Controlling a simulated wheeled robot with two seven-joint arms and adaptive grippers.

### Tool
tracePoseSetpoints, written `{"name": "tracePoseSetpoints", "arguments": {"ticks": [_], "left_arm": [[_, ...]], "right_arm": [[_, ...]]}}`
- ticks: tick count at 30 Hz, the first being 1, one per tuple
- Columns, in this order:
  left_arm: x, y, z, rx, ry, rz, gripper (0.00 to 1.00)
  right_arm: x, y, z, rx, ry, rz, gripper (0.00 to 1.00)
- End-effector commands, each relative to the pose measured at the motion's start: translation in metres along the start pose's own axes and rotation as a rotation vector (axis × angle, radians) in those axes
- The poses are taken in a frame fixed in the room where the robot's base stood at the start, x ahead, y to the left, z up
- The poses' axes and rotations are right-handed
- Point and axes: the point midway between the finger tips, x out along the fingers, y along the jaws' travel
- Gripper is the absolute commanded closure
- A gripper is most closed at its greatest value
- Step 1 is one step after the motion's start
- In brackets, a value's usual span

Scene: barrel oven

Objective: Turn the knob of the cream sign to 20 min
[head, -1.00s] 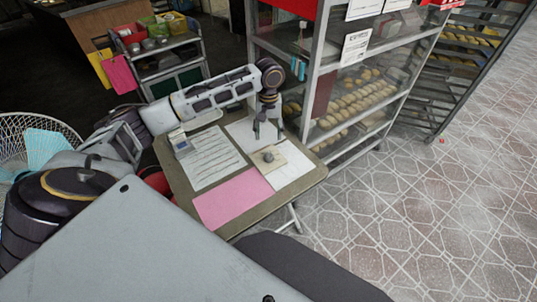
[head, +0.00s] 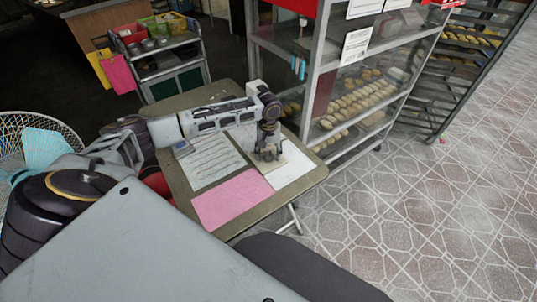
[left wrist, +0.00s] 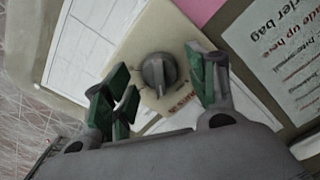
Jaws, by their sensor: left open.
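The cream sign (left wrist: 165,35) lies flat on the table, and its grey round knob (left wrist: 158,74) with a raised grip bar shows in the left wrist view. The marks around the knob are too blurred to read. In the head view the cream sign (head: 283,166) is mostly hidden under my left gripper (head: 268,155). The left gripper (left wrist: 160,88) is open, its green-padded fingers on either side of the knob with gaps to it. It points down over the sign. My right gripper is in neither view.
The folding table (head: 235,226) also bears a pink sheet (head: 232,198), a printed sheet (head: 212,158) and white paper (head: 290,172). A glass-sided bread rack (head: 345,105) stands close behind the table's right side. A trolley (head: 172,70) stands behind.

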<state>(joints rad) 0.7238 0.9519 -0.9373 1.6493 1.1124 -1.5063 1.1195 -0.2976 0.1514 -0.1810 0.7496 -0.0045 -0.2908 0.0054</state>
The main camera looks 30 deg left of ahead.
Motion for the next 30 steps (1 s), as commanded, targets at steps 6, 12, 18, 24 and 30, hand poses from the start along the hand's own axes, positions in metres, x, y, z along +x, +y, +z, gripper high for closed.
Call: {"name": "tracePoseSetpoints", "arguments": {"ticks": [6, 12, 18, 24, 30], "left_arm": [[0.007, 0.0, 0.0, 0.0, 0.001, 0.001, 0.42], [0.007, 0.0, 0.0, 0.0, 0.001, 0.001, 0.42], [0.007, 0.0, 0.0, 0.0, 0.001, 0.001, 0.63], [0.007, 0.0, 0.0, 0.0, 0.001, 0.001, 0.89], [0.007, 0.0, 0.0, 0.003, 0.001, 0.0, 0.89]], "right_arm": [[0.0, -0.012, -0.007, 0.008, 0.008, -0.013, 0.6], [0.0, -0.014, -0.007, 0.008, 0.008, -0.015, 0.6], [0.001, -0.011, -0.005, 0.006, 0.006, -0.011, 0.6], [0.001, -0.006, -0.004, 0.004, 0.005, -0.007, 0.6], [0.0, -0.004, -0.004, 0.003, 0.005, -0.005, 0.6]]}}
